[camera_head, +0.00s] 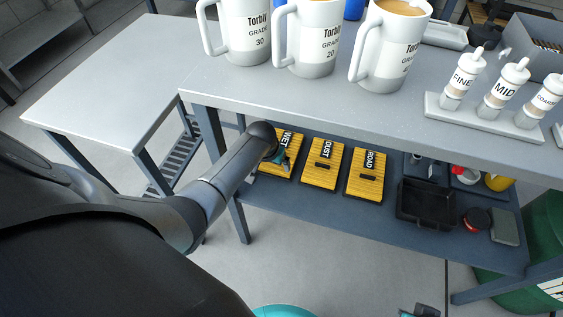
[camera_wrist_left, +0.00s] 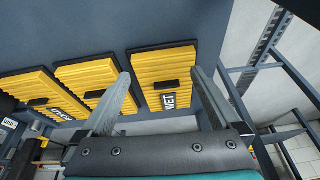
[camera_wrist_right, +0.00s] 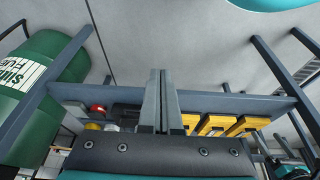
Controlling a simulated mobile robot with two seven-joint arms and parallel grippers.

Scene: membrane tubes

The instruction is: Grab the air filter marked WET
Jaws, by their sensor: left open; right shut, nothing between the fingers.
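The air filter marked WET (camera_head: 269,170) is a yellow ribbed panel with a dark edge and small dark handle. It lies on the lower shelf, leftmost of three in the head view and partly hidden by my left gripper (camera_head: 281,156). In the left wrist view the WET filter (camera_wrist_left: 160,58) lies between the spread, empty fingers of my left gripper (camera_wrist_left: 160,74), with its handle and label in sight. I cannot tell whether the fingers touch it. My right gripper (camera_wrist_right: 160,72) is shut and empty, well away from the filters.
The DUST filter (camera_head: 322,168) and ROAD filter (camera_head: 366,176) lie to the right on the lower shelf. A black bin (camera_head: 425,203) stands beyond them. The upper tabletop (camera_head: 300,108) overhangs the shelf and carries large mugs (camera_head: 309,40). A table leg (camera_head: 240,218) is close to my left arm.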

